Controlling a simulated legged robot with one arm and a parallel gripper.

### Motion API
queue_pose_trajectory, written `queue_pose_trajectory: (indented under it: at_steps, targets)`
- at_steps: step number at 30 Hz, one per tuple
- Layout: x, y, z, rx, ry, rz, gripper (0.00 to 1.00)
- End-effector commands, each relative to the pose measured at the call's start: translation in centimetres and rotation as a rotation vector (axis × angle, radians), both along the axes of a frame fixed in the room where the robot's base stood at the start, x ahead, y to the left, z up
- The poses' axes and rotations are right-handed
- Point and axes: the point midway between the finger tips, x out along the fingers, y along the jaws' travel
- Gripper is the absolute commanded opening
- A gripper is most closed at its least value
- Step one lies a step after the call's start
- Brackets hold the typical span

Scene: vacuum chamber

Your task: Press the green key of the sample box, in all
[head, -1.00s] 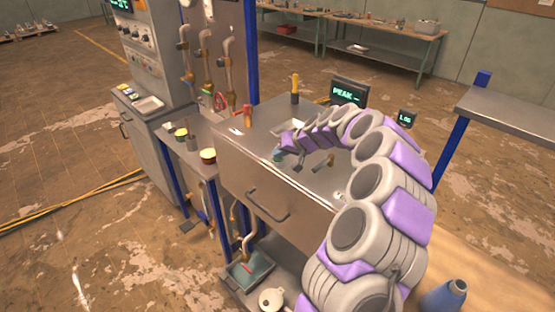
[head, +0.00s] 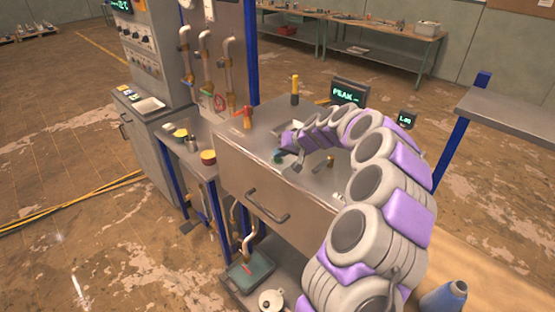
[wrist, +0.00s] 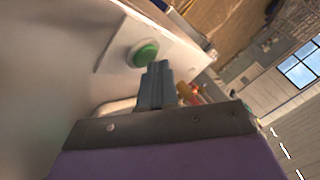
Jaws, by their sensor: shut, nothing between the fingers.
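The green key (wrist: 145,53) is a round green button in a pale ring on a light plate (wrist: 120,38) in the wrist view. The plate is on a pale metal surface that I take to be the sample box. My gripper (wrist: 158,70) is shut and empty, with its grey fingertips just below and right of the key. The tips overlap the key's lower right edge in the picture; I cannot tell whether they touch it. In the head view, my gripper (head: 284,157) is small over the top of the steel box (head: 250,165), and the key cannot be made out clearly.
An orange-red valve handle (head: 247,117) and a yellow-topped black post (head: 295,88) stand on the steel box. A PEAK display (head: 349,93) is behind it. A side table (head: 185,143) with small pots is at left.

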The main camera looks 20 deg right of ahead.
Motion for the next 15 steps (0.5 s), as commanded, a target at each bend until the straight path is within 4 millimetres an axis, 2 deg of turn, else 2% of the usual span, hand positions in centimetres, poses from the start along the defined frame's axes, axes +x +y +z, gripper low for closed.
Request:
queue_pose_trajectory:
  at_steps: [4,15]
  targets:
    - [-0.01,-0.02,0.81,0.0,-0.001,-0.001,0.0]
    - [-0.01,-0.04,0.99,0.0,-0.001,-0.001,0.0]
